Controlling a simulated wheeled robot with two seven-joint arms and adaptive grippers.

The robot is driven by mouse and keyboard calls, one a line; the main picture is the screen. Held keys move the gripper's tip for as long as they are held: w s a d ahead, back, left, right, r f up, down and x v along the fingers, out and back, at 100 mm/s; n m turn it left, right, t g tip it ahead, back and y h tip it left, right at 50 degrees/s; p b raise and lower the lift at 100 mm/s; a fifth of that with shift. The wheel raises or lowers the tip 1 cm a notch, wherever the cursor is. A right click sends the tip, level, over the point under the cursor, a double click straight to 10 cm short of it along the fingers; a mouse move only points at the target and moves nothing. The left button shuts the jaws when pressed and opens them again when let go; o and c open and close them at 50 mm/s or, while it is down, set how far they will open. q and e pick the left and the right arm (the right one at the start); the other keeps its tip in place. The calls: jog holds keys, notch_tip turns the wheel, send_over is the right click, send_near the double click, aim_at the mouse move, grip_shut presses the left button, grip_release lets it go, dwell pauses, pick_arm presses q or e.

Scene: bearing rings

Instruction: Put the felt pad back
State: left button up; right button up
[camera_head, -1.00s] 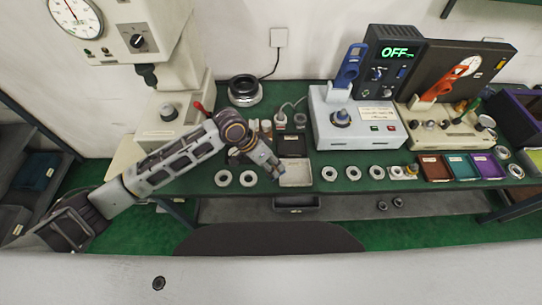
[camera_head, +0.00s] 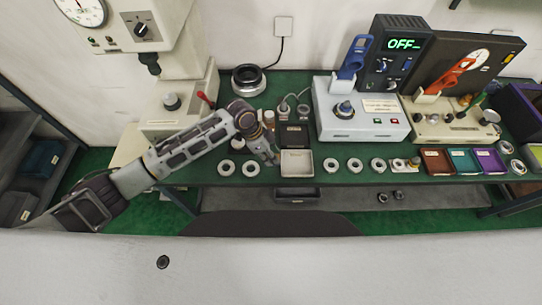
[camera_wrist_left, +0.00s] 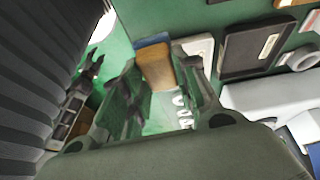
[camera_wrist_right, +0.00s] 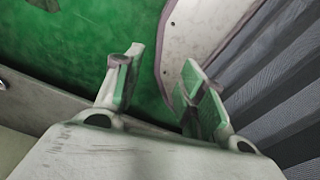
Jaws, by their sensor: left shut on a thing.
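My left gripper (camera_head: 273,158) is at the front of the green bench, just left of the pale shallow tray (camera_head: 297,163). In the left wrist view its fingers (camera_wrist_left: 158,77) are closed on a small tan-brown block with a blue layer (camera_wrist_left: 153,62), which I take to be the felt pad. In the head view the block is too small and too covered by the gripper to make out. The pale tray also shows in the left wrist view (camera_wrist_left: 198,50), beside the block. My right gripper (camera_wrist_right: 158,85) is open and empty, with green surface behind it; it is outside the head view.
A black tray (camera_head: 293,136) lies behind the pale tray. White rings (camera_head: 227,168) lie left of the gripper, and several more (camera_head: 354,165) lie to the right. A white-blue tester (camera_head: 362,112) and red, teal and purple bins (camera_head: 436,161) stand further right.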

jog(key=shift+a, duration=0.1)
dwell(0.3)
pick_arm(q)
jog(key=shift+f, duration=0.2)
jog(key=shift+f+b, duration=2)
jog(key=shift+b, duration=0.35)
jog(key=shift+f+b, duration=1)
jog(key=shift+b, duration=0.05)
jog(key=shift+f, duration=0.15)
pick_arm(e)
notch_tip(320, 180, down, 7)
jog(key=shift+a, duration=0.25)
jog(key=shift+a, duration=0.1)
